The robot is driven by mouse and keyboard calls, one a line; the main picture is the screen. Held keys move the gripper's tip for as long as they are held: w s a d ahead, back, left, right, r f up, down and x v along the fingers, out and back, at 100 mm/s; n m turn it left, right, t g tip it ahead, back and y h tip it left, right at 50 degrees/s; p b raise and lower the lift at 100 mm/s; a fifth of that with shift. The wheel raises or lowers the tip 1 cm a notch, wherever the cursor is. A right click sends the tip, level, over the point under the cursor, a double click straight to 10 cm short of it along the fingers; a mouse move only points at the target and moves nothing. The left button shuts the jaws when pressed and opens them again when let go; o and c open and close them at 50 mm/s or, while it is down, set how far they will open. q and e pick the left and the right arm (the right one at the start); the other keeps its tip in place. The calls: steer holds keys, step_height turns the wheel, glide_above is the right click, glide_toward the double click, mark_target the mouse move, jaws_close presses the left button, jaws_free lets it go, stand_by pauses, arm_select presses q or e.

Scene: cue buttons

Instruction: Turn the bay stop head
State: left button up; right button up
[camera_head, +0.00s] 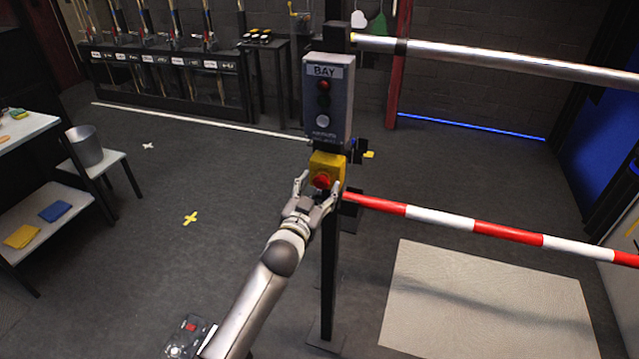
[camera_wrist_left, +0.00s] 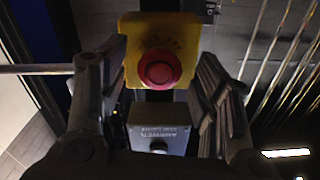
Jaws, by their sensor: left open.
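The bay stop head is a red mushroom button (camera_head: 321,181) on a yellow box (camera_head: 327,163), mounted on a dark post below a grey panel (camera_head: 326,100) labelled BAY. In the left wrist view the red head (camera_wrist_left: 159,69) sits on its yellow box (camera_wrist_left: 130,50), between the two fingers and ahead of them. My left gripper (camera_head: 318,190) is open, with one finger on each side of the head. Whether the fingers touch it cannot be told. The right gripper is not in view.
A red-and-white barrier pole (camera_head: 440,217) runs right from the post, with a metal rail (camera_head: 510,62) above. A pale mat (camera_head: 480,305) lies at lower right. A white stool (camera_head: 95,165) with a metal bucket (camera_head: 85,146) stands left.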

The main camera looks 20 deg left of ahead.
arm_select(q)
steer(key=shift+w, duration=0.6)
steer(key=c, duration=1)
steer(key=shift+c, duration=0.2)
